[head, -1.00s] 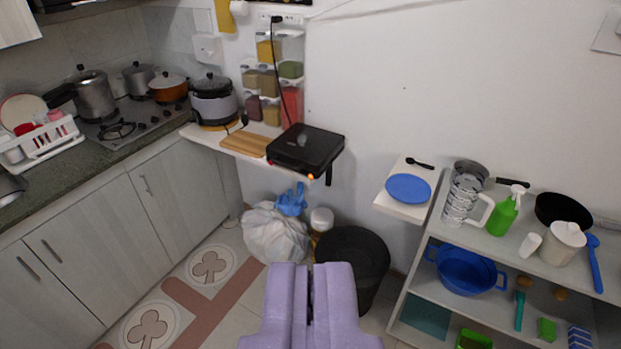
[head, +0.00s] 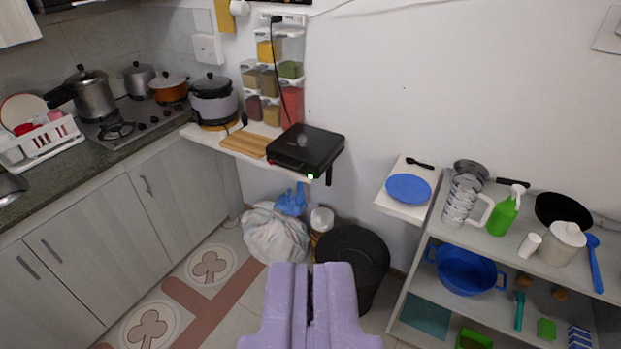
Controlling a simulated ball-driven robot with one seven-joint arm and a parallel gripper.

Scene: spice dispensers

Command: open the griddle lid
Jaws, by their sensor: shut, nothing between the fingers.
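The black griddle (head: 308,147) sits on the right end of a white wall shelf, its flat lid closed. My purple gripper (head: 310,270) is at the bottom middle of the view, shut and empty. It is well apart from the griddle, which appears above and beyond it.
A wooden board (head: 245,144) and a grey cooker (head: 213,101) share the shelf. A black bin (head: 350,262) and white bag (head: 274,236) stand below. A shelf rack (head: 445,218) with kitchenware is at right. Tiled floor is free at left.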

